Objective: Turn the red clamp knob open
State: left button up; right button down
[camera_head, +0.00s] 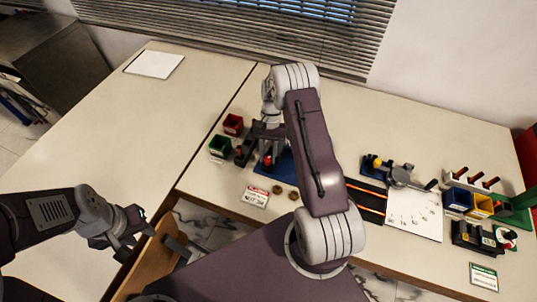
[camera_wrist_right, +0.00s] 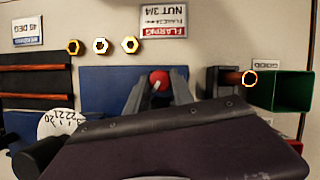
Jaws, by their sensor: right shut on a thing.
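The red clamp knob (camera_wrist_right: 158,79) sits over a blue base plate (camera_wrist_right: 105,88) in the right wrist view. It also shows as a small red spot in the head view (camera_head: 267,160). My right gripper (camera_wrist_right: 158,86) is shut on the knob, with one grey finger on each side of it. The clamp parts below the knob are hidden by my gripper. My left gripper (camera_head: 160,240) is at the lower left of the head view, open and empty, near the table's front edge and far from the knob.
Red (camera_head: 233,124) and green (camera_head: 220,146) bins stand left of the knob. A label card (camera_head: 256,196) and several nuts (camera_wrist_right: 101,45) lie close by. A dial gauge (camera_head: 400,175), white sheet (camera_head: 414,216) and more bins (camera_head: 479,205) stand right. The left table (camera_head: 110,130) is mostly clear.

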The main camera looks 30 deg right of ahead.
jog(key=n+h, duration=0.1)
jog(key=n, duration=0.2)
jog(key=n+h, duration=0.1)
jog(key=n, duration=0.2)
jog(key=shift+a+g+p, duration=0.15)
jog(key=shift+g+p, duration=0.15)
jog(key=shift+g, duration=0.1)
jog(key=shift+n+h, duration=0.3)
jog(key=shift+n, duration=0.1)
jog(key=c, duration=1.4)
grip_release()
jog(key=b+v, duration=0.1)
jog(key=v, duration=0.8)
jog(key=shift+w+a, duration=0.1)
